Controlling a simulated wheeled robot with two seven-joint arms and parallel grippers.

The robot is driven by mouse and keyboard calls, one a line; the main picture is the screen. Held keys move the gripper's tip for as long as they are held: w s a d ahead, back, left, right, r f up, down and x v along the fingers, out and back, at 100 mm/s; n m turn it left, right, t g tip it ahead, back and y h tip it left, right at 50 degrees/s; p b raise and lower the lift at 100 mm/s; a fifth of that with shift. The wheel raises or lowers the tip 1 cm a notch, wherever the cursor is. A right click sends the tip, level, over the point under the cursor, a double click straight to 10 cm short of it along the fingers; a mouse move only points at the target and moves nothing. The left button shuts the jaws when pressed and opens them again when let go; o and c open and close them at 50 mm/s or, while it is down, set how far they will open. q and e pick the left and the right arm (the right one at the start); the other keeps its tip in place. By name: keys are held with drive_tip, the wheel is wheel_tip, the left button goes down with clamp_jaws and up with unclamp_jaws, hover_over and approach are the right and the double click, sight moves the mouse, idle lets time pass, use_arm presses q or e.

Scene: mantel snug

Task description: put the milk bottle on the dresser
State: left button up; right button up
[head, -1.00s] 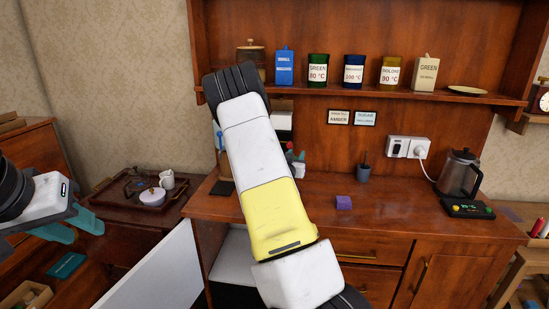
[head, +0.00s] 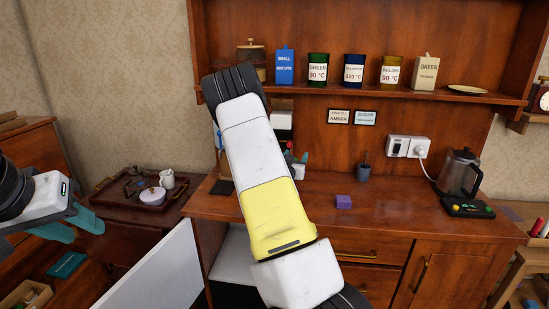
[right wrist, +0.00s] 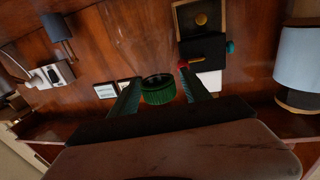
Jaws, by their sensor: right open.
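I cannot make out a milk bottle for certain in either view. The dresser (head: 400,209) is the reddish wooden unit with a worktop, drawers and an upper shelf. My left gripper (head: 78,226) is open and empty at the far left, beside the side table.
A white door panel (head: 160,272) stands open below the worktop. Several tins line the shelf (head: 420,95). A tray (head: 112,207) holds a white pot (head: 152,196) and jug.

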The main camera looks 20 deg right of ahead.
drive_tip(key=v, duration=1.1)
drive_tip(key=s+a+r+n+g+y, duration=0.1)
drive_tip(key=s+a+r+g+y, duration=0.2)
drive_tip(key=a+y, duration=0.45)
drive_tip(key=s+a+r+n+y, duration=0.25)
drive_tip(key=a+r+y, duration=0.25)
drive_tip(key=a, duration=0.5)
drive_tip(key=s+a+r+n+g, duration=0.2)
drive_tip(key=s+r, duration=0.1)
drive_tip(key=s, duration=0.8)
drive_tip(key=s+a+r+n+g+y, duration=0.1)
drive_tip(key=s+a+r+n+g, duration=0.1)
drive_tip(key=s, duration=0.9)
drive_tip(key=shift+a+r+n, duration=0.25)
drive_tip(key=shift+r+n, duration=0.35)
drive_tip(key=shift+n, duration=0.05)
